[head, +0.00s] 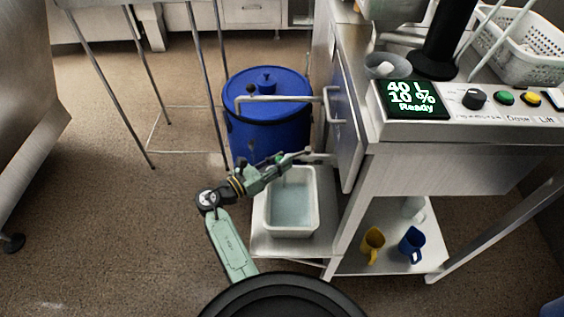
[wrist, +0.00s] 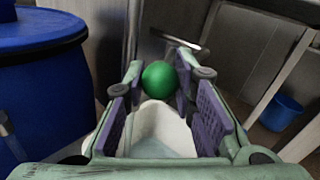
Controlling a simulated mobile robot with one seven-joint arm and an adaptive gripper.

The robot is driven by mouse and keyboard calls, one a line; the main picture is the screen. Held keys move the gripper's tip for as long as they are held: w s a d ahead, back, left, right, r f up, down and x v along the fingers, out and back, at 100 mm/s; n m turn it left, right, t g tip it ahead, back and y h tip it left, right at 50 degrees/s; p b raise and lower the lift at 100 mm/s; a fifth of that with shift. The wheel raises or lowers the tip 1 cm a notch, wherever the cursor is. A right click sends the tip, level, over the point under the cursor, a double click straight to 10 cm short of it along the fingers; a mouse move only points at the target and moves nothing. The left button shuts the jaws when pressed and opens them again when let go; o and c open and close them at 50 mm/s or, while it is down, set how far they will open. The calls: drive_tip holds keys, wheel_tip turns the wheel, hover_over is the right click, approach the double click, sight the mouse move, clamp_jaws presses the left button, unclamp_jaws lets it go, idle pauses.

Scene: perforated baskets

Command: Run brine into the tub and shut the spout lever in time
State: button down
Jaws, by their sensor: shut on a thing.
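A white tub (head: 314,222) stands on a low shelf beside the cabinet, with pale bluish liquid in it. My gripper (head: 299,156) is above the tub's far edge, by the cabinet side. In the wrist view my gripper (wrist: 158,88) is shut on a round green knob (wrist: 160,79), which sits between the two fingers and looks like the spout lever's end. The white tub (wrist: 153,122) shows below the fingers. A metal bar (wrist: 181,41) lies beyond the knob. The spout's mouth is hidden, and I cannot tell whether liquid is running.
A lidded blue barrel (head: 262,133) stands behind the tub. A display (head: 411,99) reads "40 L 10 % Ready", with a knob and buttons to its right. The floor at left is mostly clear.

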drive_tip(key=shift+w+a+m+g+h, duration=0.1)
drive_tip(key=shift+w+m+g+h, duration=0.25)
drive_tip(key=shift+m+g, duration=0.2)
drive_tip(key=shift+s+f, duration=0.1)
drive_tip(key=c, duration=1.3)
unclamp_jaws()
drive_tip(key=shift+a, duration=0.1)
drive_tip(key=v, duration=1.2)
